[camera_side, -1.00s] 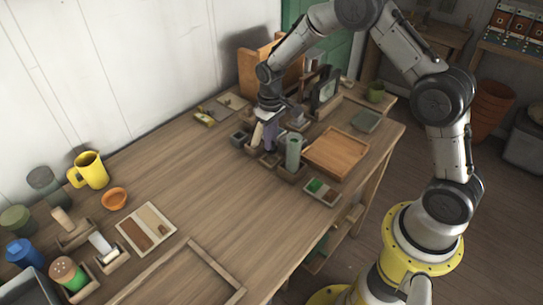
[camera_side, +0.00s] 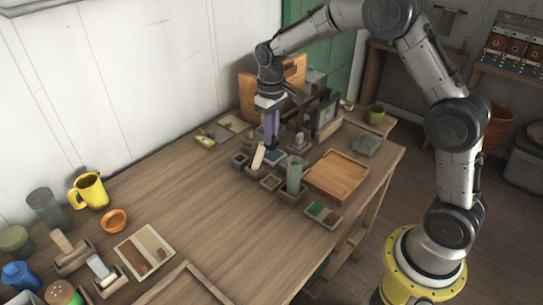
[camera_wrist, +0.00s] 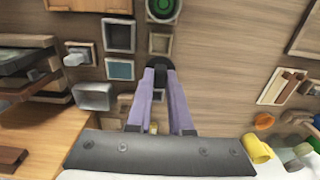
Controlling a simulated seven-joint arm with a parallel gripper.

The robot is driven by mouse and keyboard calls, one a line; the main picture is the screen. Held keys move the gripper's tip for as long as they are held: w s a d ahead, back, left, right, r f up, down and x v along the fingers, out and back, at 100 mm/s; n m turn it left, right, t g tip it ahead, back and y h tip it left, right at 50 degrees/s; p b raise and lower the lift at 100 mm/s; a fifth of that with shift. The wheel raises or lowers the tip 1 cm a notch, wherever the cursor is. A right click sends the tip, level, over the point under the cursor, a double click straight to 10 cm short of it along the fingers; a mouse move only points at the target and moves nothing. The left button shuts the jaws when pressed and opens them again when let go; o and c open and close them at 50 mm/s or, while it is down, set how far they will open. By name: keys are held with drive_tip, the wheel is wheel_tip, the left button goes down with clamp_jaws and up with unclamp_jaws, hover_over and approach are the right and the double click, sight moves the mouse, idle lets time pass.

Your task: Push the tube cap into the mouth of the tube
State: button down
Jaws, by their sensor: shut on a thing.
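The tube (camera_side: 293,174) is a grey-green cylinder standing upright in a small square wooden holder on the table. In the wrist view its round green mouth (camera_wrist: 161,6) shows at the top edge, partly cut off. My gripper (camera_side: 271,145) points down, to the left of the tube and behind it. Its purple fingers are shut on a small dark round piece, which I take for the tube cap (camera_wrist: 158,64), at the fingertips. The cap is apart from the tube. In the side view the cap is too small to make out clearly.
Small square trays (camera_wrist: 119,69) and a pale block (camera_side: 258,157) lie close around the gripper. A wooden tray (camera_side: 338,175) is right of the tube, and a dark framed stand (camera_side: 326,112) is behind. The table's middle is clear left of the holders.

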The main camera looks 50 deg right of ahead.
wheel_tip(320, 180, up, 10)
drive_tip(key=s, duration=0.8)
wheel_tip(320, 180, down, 5)
drive_tip(key=shift+d+f, duration=0.15)
drive_tip(key=shift+f, duration=0.05)
drive_tip(key=shift+f, duration=0.1)
drive_tip(key=shift+f, duration=2)
drive_tip(key=shift+f, duration=0.95)
idle(1.6)
